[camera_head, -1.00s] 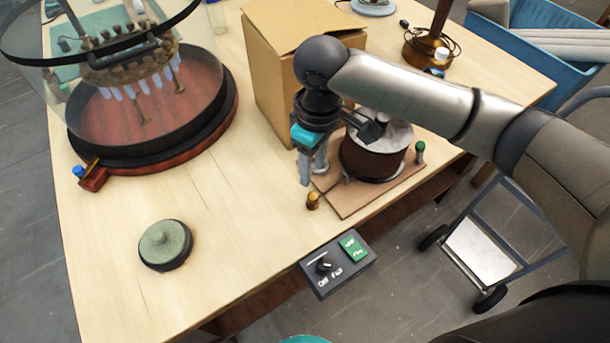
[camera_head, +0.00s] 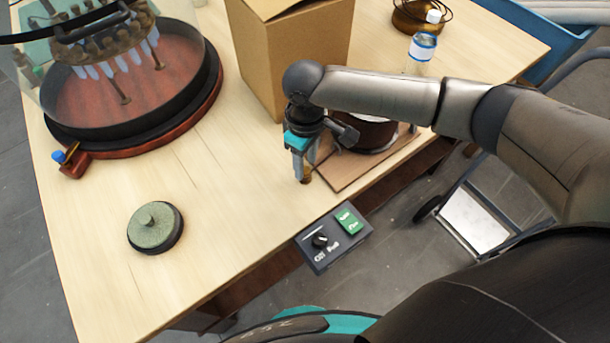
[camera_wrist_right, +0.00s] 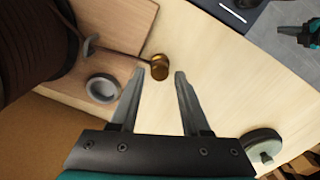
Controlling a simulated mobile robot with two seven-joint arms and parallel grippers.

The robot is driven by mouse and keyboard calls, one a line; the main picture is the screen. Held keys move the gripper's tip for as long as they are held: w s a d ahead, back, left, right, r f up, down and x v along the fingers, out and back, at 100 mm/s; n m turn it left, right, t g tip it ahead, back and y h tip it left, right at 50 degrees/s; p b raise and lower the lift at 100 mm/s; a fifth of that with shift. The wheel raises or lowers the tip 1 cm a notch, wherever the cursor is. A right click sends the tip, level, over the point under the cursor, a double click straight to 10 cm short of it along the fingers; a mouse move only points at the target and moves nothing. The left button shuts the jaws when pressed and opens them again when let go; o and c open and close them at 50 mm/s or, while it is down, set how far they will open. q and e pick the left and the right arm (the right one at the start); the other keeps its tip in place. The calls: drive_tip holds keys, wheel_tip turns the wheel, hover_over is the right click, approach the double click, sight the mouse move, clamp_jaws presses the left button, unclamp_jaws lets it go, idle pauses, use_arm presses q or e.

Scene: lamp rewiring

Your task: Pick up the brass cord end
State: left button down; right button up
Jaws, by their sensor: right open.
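The brass cord end (camera_wrist_right: 160,66) is a small golden cap on a dark thin cord, lying at the edge of the wooden base board. In the head view the brass cord end (camera_head: 307,176) is partly hidden behind my right gripper (camera_head: 302,178). In the right wrist view my right gripper (camera_wrist_right: 159,74) is open, with the cord end at the mouth between its fingertips and nothing held. A grey and teal gripper, which seems to be my left one (camera_wrist_right: 303,35), shows at the top right of that view; its opening is unclear.
A dark brown drum (camera_head: 372,134) stands on the base board (camera_head: 346,176). A cardboard box (camera_head: 300,60) is behind my gripper. A control box (camera_head: 333,240) sits at the front edge, and a green-topped round disc (camera_head: 154,228) lies left. The table between is clear.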

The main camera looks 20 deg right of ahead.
wheel_tip(320, 180, down, 4)
drive_tip(key=shift+r+b, duration=0.25)
drive_tip(key=shift+b, duration=0.05)
clamp_jaws()
